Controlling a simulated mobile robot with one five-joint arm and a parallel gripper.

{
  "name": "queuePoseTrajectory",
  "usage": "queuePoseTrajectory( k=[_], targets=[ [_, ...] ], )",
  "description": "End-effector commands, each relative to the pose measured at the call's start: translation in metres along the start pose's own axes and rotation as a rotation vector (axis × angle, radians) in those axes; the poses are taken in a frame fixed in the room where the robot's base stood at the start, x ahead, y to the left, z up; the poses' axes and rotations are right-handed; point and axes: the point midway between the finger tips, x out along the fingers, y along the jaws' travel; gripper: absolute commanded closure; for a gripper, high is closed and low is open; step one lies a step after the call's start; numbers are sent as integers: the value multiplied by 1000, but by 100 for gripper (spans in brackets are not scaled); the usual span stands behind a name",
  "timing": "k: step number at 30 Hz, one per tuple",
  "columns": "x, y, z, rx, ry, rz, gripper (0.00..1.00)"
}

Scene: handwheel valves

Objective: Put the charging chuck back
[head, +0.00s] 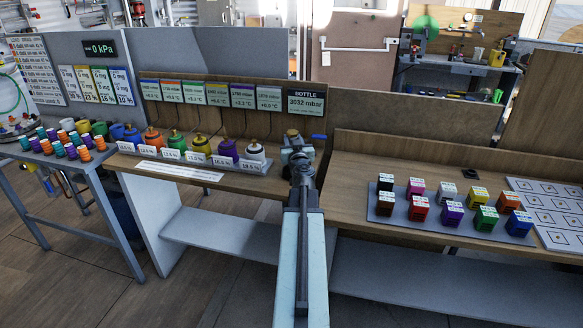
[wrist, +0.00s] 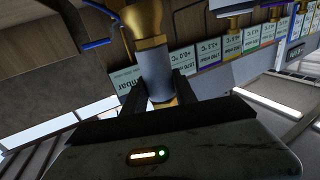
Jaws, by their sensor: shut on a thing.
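My gripper (wrist: 160,92) is shut on the charging chuck (wrist: 157,85), a grey cylinder with a brass top, in the wrist view. The two dark fingers stand on either side of its grey body. The chuck's lower end is partly hidden by the gripper body. In the head view my gripper (head: 299,158) is at the right end of the left bench, below the bottle sign (head: 307,102) reading 3032 mbar. My arm hides much of that spot, and I cannot tell whether the chuck touches anything there.
Several coloured flasks (head: 199,147) with brass tops stand in a row left of my gripper, under coloured reading signs (head: 216,94). A blue lever-like part (head: 319,137) is close to the right. Several coloured blocks stand on a grey tray (head: 381,213) on the right bench.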

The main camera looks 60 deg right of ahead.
Motion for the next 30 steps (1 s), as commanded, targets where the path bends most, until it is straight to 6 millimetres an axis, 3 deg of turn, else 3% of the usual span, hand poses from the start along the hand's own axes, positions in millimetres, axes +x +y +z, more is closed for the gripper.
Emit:
queuePoseTrajectory(
  k=[1,6,14,26,27,29,30],
  targets=[
    [0,0,15,0,0,0,100],
    [0,0,16,0,0,-1,100],
    [0,-1,61,0,0,-1,100],
    [0,-2,62,0,0,-2,100],
    [0,-2,61,0,0,-2,61],
    [0,-2,61,0,0,-2,45],
    [0,-2,61,0,0,-2,45]
  ],
)
